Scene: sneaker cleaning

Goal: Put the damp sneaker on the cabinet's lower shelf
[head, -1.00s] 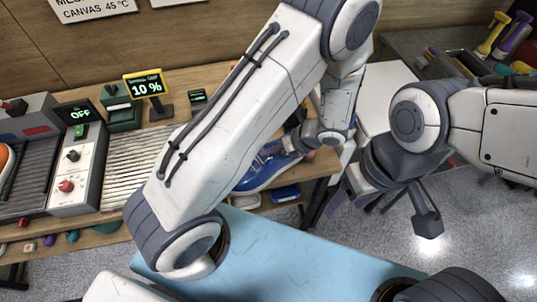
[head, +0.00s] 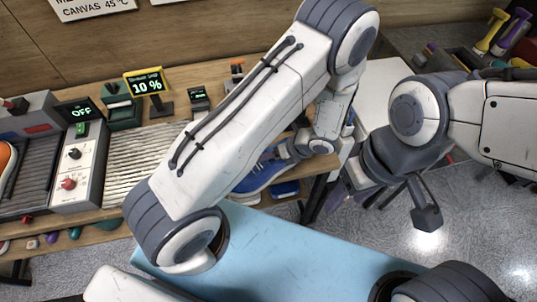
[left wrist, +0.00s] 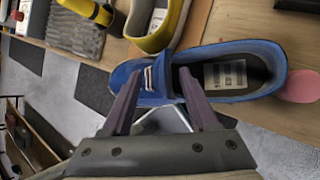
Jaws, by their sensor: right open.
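A blue sneaker (head: 262,174) with a pale sole lies at the front edge of the wooden bench, partly hidden by my left arm. It also shows in the left wrist view (left wrist: 225,62), with a white label inside. My left gripper (head: 281,152) is at the sneaker; in the left wrist view its two fingers (left wrist: 160,75) stand wide apart over the toe and tongue. Contact is not clear. My right gripper (head: 358,188) is open and empty, to the right of the bench, above the floor. I cannot make out the cabinet's lower shelf.
A yellow shoe (left wrist: 160,22) stands beside the blue sneaker. A display reading 10 % (head: 147,82) and a box reading OFF (head: 80,112) stand on the bench (head: 110,228). A light-blue surface (head: 275,250) is in front. Bottles (head: 512,32) stand at the back right.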

